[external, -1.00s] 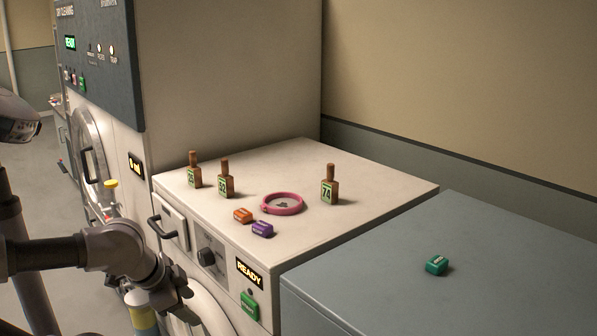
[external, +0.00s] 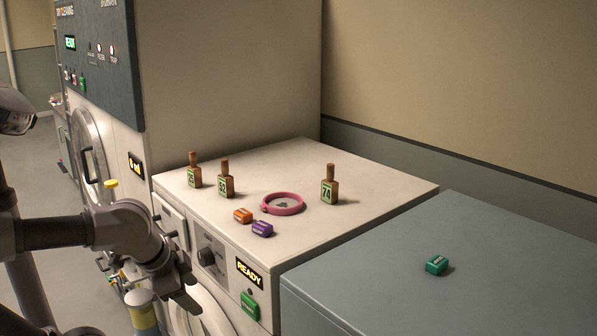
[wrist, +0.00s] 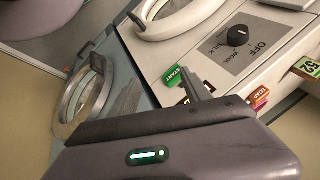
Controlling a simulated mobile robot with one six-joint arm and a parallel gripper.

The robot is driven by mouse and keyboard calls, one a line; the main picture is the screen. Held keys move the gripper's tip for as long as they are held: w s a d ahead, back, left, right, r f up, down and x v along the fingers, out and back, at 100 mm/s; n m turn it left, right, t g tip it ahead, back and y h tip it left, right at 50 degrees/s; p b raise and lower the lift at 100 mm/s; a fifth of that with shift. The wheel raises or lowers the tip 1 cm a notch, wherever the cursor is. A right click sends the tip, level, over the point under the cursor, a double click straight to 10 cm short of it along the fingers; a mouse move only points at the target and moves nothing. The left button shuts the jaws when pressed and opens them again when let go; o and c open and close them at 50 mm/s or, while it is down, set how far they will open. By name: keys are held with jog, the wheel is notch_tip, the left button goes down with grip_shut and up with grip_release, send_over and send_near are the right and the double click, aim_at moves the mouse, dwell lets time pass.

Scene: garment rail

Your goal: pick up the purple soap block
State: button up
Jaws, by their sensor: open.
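The purple soap block (external: 262,229) lies on the white machine top near its front edge, just right of an orange soap block (external: 243,215). My gripper (external: 188,290) is in front of the machine, lower than its top and to the left of the purple block, well apart from it. It is open and holds nothing that I can see. In the wrist view the gripper body (wrist: 170,150) fills the lower part, and small orange and purple blocks show at the right, partly cut off behind it.
Tagged bottles, one marked 74 (external: 330,185), stand on the white top around a pink ring (external: 283,204). A teal block (external: 436,264) lies on the grey-blue machine top (external: 520,270) at right. A dial (external: 206,257) and handle project from the white machine's front.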

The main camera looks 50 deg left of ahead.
jog(key=w+a+r+m+g+p, duration=0.1)
jog(key=w+r+m+p, duration=0.1)
jog(key=w+r+p, duration=0.35)
jog(key=w+a+r+m+g+p, duration=0.1)
jog(key=w+r+p, duration=0.2)
jog(key=r+p, duration=0.5)
notch_tip(320, 180, up, 10)
jog(key=m+g+h+p, duration=0.25)
jog(key=m+p, duration=0.55)
jog(key=p, duration=0.6)
send_over(263, 224)
jog(key=shift+g+y, duration=0.25)
jog(key=shift+g, duration=0.2)
jog(key=f, duration=0.8)
jog(key=f+b, duration=0.1)
jog(key=f, duration=0.3)
jog(key=shift+a, duration=0.4)
jog(key=f, duration=0.5)
jog(key=shift+s+d+f, duration=0.15)
jog(key=shift+d, duration=0.25)
jog(key=shift+f, duration=0.35)
jog(key=c, duration=0.3)
grip_shut()
